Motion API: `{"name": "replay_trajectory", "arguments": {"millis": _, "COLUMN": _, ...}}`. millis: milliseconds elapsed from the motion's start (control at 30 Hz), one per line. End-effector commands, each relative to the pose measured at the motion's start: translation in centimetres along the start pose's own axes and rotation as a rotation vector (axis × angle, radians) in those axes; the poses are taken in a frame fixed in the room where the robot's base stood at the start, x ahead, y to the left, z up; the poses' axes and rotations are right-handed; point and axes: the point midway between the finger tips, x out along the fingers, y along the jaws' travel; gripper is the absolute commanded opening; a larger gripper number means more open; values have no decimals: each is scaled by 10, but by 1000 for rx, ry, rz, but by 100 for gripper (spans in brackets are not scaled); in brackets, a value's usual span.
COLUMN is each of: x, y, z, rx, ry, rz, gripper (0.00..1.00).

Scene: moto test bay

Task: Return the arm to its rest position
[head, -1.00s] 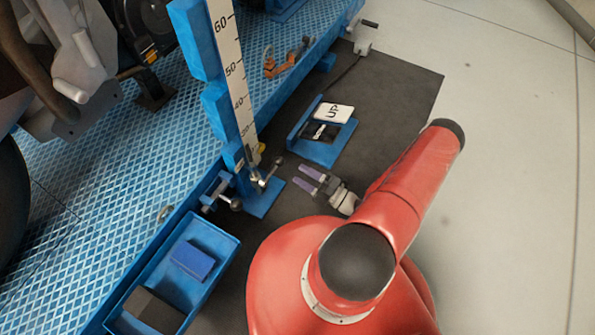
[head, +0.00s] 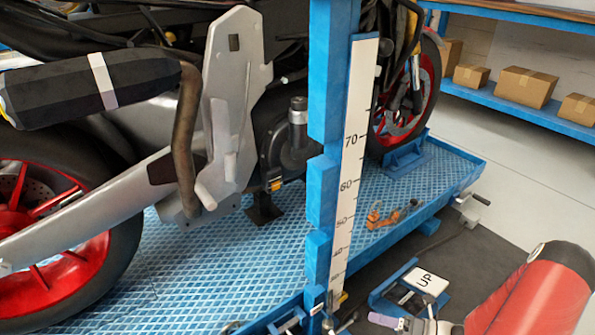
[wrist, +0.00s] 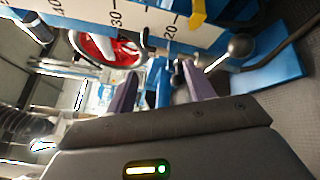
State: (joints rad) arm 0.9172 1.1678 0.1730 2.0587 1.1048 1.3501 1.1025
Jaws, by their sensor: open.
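My gripper (wrist: 160,88) shows in the wrist view with its two purple fingers apart and nothing between them. In the head view only part of my gripper (head: 388,321) shows at the bottom edge, with my red arm to its right. It is beside the blue post (head: 318,210) with the white measuring scale (head: 352,160), near the post's foot. A lever with a round metal knob (wrist: 240,46) is just beyond the fingers in the wrist view.
A motorcycle (head: 225,110) stands on the blue lift platform (head: 200,265). A blue holder with a white "UP" plate (head: 426,280) lies on the dark mat near my gripper. An orange part (head: 385,218) lies on the platform. Cardboard boxes (head: 525,86) sit on a shelf behind.

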Motion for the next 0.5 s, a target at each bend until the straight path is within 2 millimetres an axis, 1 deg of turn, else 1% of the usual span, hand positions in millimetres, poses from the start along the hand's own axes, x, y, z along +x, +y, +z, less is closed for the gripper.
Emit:
{"name": "replay_trajectory", "arguments": {"millis": 33, "x": 3, "y": 24, "z": 11, "rx": -101, "ry": 95, "rz": -14, "gripper": 53}}
{"name": "replay_trajectory", "arguments": {"millis": 233, "x": 13, "y": 94, "z": 29, "rx": -492, "ry": 437, "rz": -30, "gripper": 53}}
{"name": "replay_trajectory", "arguments": {"millis": 500, "x": 20, "y": 188, "z": 44, "rx": -1031, "ry": 878, "rz": 11, "gripper": 53}}
